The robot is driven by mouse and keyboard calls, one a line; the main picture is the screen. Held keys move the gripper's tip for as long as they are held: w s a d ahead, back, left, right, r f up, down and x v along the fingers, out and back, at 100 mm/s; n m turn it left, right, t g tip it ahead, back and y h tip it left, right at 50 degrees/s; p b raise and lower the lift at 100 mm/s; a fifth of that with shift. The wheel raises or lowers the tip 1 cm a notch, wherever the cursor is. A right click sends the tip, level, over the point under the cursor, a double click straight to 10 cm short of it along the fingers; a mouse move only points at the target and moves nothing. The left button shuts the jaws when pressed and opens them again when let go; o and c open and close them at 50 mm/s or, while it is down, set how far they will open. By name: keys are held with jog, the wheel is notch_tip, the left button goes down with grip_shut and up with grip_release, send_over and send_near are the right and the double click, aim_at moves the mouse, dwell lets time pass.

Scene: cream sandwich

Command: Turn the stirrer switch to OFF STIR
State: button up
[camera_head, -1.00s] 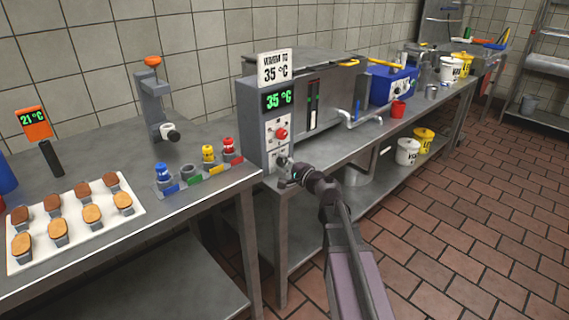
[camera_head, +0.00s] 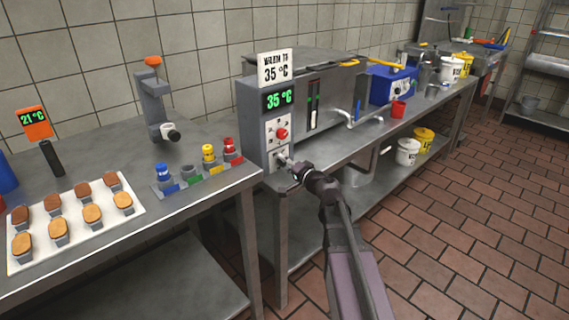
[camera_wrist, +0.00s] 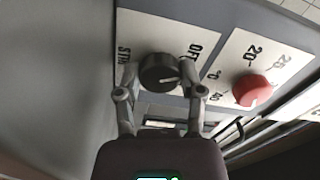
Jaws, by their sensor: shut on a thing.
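The stirrer switch is a dark round knob (camera_wrist: 160,73) with a pale pointer line, on a white plate with STIR and OFF lettering (camera_wrist: 193,58). In the wrist view the line points to the right, towards the OFF side. My gripper (camera_wrist: 161,82) has a finger on each side of the knob and is shut on it. In the head view my gripper (camera_head: 289,163) is at the lower plate of the grey machine (camera_head: 253,125), and its fingers mostly cover the switch.
A red knob (camera_wrist: 252,90) with a temperature scale sits beside the switch; it also shows above my gripper in the head view (camera_head: 282,134). The display (camera_head: 279,99) reads 35 °C.

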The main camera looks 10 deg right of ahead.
jog(key=o, duration=1.2)
jog(key=shift+c, duration=0.2)
jog(key=shift+s, duration=0.1)
jog(key=v, duration=1.1)
jog(key=shift+s+d, duration=0.25)
jog(key=shift+s, duration=0.1)
